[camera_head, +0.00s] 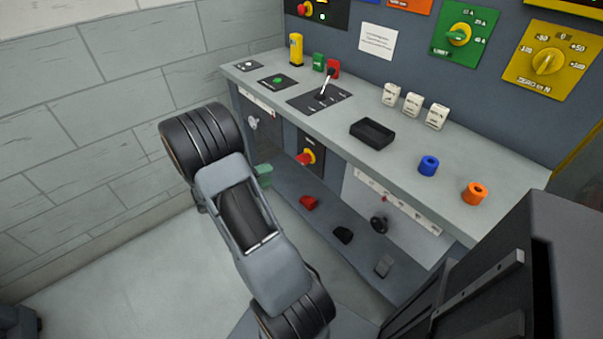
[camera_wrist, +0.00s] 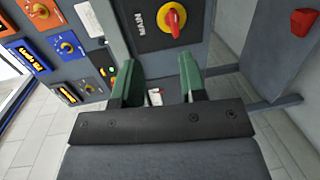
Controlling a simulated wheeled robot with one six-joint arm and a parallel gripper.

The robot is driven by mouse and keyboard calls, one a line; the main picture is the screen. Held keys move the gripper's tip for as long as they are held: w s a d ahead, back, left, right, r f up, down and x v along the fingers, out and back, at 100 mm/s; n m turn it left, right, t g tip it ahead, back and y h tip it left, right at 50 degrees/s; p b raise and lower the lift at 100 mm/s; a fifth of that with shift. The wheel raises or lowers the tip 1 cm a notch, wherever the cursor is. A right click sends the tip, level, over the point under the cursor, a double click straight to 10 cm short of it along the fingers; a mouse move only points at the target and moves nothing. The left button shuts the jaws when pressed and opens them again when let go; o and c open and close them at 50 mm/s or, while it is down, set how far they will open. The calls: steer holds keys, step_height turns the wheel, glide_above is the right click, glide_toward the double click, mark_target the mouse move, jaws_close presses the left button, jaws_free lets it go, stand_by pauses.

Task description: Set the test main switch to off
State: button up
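A rotary main switch with a red handle on a yellow disc (camera_head: 308,157) sits on a dark panel under the bench top. In the head view my arm hides most of the gripper.
A grey bench (camera_head: 455,187) bears a black tray (camera_head: 372,133), a lever (camera_head: 324,88), white blocks and blue and orange rings. A lower shelf (camera_head: 320,222) holds several small parts. Another red and yellow knob (camera_head: 307,10) is on the upper wall panel.

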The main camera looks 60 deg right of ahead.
steer(key=h+b, duration=0.1)
steer(key=h, duration=0.1)
glide_toward(300, 162)
steer(key=shift+n+t, duration=0.3)
steer(key=shift+t, duration=0.2)
steer(key=x, duration=1)
steer(key=shift+s+d+r+b, duration=0.2)
steer(key=shift+s+d+b, duration=0.1)
steer(key=shift+c, duration=0.3)
jaws_close()
